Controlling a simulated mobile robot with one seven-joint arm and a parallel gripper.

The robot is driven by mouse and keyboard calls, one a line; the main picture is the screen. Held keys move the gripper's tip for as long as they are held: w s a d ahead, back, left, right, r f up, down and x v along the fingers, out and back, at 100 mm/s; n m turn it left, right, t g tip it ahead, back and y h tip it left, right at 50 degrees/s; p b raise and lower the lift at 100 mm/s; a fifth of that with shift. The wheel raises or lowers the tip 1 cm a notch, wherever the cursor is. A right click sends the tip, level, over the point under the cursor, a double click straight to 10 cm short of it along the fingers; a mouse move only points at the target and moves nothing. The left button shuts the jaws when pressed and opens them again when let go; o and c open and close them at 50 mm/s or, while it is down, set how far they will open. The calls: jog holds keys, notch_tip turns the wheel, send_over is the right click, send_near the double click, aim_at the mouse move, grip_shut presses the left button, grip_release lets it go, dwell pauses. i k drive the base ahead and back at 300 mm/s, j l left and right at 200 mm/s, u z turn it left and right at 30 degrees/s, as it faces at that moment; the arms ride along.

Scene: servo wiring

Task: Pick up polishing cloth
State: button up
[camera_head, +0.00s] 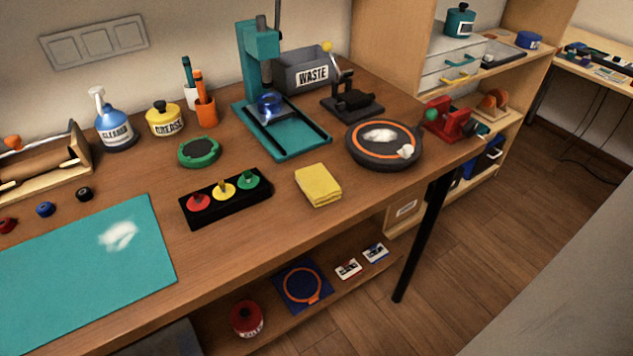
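A yellow folded cloth (318,186), which looks like the polishing cloth, lies flat on the wooden workbench (240,235) near its front edge. It is right of a black block with red, yellow and green knobs and in front of a round black dish. Nothing covers the cloth. My gripper is not in view.
The black block (226,198) and the orange-rimmed dish (384,144) flank the cloth. A teal press (283,133) stands behind it. A teal mat (75,270) covers the front left. Bare bench surrounds the cloth. A lower shelf (230,312) runs beneath. Floor (450,265) is open at the right.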

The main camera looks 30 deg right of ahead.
aim_at(315, 182)
jog(key=j+z, duration=0.25)
jog(key=j, duration=0.15)
jog(key=j+z, duration=0.25)
jog(key=j, duration=0.15)
jog(key=k+j+z, duration=0.25)
jog(key=j+z, duration=0.25)
jog(key=j, duration=0.25)
jog(key=k+j+z, duration=0.25)
jog(key=j+z, duration=0.25)
jog(key=j, duration=0.15)
jog(key=k, duration=0.05)
